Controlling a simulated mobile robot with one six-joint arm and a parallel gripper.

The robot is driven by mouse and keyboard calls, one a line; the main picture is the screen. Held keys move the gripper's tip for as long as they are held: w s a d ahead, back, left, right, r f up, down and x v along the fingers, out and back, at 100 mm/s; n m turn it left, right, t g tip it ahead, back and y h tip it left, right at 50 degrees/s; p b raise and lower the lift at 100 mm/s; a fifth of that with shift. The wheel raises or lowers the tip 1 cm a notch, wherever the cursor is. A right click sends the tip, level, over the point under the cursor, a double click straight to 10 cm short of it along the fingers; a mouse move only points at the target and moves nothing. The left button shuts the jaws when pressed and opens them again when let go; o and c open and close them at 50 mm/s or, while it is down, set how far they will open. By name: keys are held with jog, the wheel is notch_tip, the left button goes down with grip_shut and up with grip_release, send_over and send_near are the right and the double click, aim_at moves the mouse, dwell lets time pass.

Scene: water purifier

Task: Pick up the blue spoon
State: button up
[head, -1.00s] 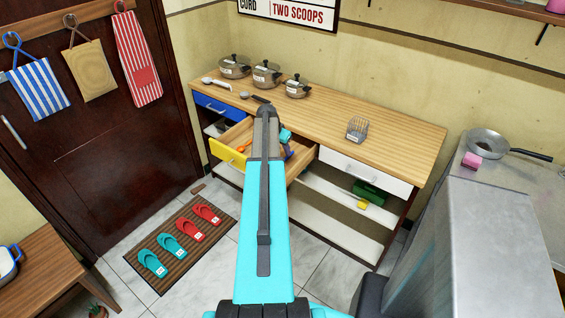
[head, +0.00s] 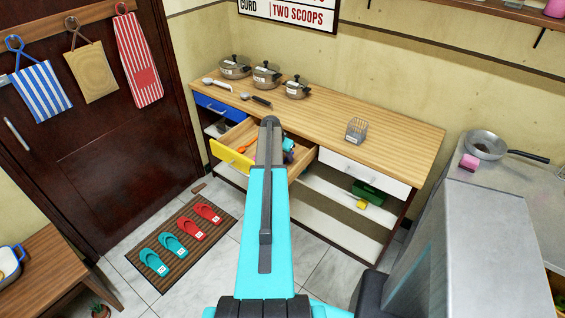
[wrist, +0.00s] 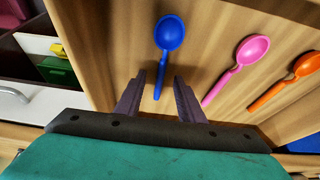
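In the wrist view a blue spoon (wrist: 168,36) lies in the wooden drawer, its bowl away from me and its handle running toward my gripper. My gripper (wrist: 160,84) is open, with one finger on each side of the blue spoon's handle. I cannot tell how far the fingers are above the drawer floor. A pink spoon (wrist: 250,49) and an orange spoon (wrist: 298,68) lie to the right. In the head view my arm hides most of the drawer, and the blue spoon cannot be made out there.
The open drawer has a yellow front (head: 230,158). Its wooden walls surround the spoons. A white drawer (head: 365,172) is at the right.

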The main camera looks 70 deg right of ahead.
aim_at(285, 159)
jog(key=shift+d+f, duration=0.1)
jog(key=shift+f, duration=0.05)
dwell(0.4)
grip_shut()
notch_tip(285, 159, up, 10)
jog(key=b, duration=0.2)
jog(key=shift+b, duration=0.4)
dwell(0.4)
dwell(0.8)
